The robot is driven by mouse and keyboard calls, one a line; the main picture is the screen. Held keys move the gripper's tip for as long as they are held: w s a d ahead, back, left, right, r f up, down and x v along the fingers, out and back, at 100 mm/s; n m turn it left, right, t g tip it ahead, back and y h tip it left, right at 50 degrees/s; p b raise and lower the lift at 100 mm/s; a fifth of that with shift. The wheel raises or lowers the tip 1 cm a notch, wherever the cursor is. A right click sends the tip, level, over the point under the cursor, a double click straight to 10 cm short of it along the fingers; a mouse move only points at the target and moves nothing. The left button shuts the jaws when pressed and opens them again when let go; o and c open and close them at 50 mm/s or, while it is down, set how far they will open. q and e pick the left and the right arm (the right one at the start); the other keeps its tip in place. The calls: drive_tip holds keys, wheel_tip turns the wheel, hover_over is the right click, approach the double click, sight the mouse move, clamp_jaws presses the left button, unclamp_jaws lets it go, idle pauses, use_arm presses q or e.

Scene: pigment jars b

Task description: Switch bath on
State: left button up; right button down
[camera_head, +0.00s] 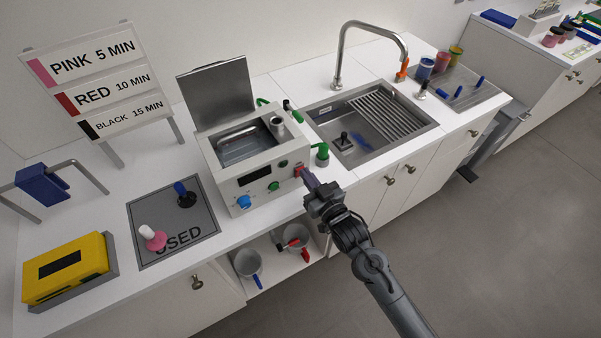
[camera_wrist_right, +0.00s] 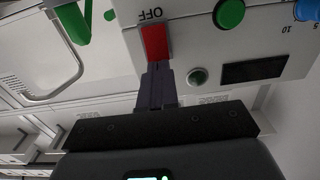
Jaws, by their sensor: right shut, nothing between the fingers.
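The bath (camera_head: 262,178) is a light grey box on the counter with its lid (camera_head: 217,92) raised and an open metal basin. Its front has a red switch (camera_head: 299,170), a dark display (camera_head: 254,176), a green knob (camera_head: 273,186) and a blue knob (camera_head: 243,201). My right gripper (camera_head: 308,178) is shut and empty, its tips at the red switch. In the right wrist view the tips (camera_wrist_right: 156,70) meet the edge of the red switch (camera_wrist_right: 155,42); I cannot tell whether they press it. The word OFF shows beside the switch, and a small round lamp (camera_wrist_right: 197,76) looks dark green. My left gripper is out of view.
A green-handled item (camera_head: 321,154) stands just right of the bath, near my right gripper. The sink (camera_head: 350,143) lies beyond. A grey USED mat (camera_head: 207,222) with pink and blue items and a yellow timer (camera_head: 66,268) are to the left. Pots (camera_head: 247,263) sit on the shelf below.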

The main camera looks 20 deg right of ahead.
drive_tip(key=shift+w, duration=0.35)
idle(0.3)
drive_tip(key=shift+w+a, duration=0.1)
drive_tip(key=shift+w, duration=0.05)
drive_tip(key=shift+p+v, duration=0.75)
drive_tip(key=shift+v, duration=0.1)
drive_tip(key=p+v, duration=0.1)
drive_tip(key=v, duration=1.2)
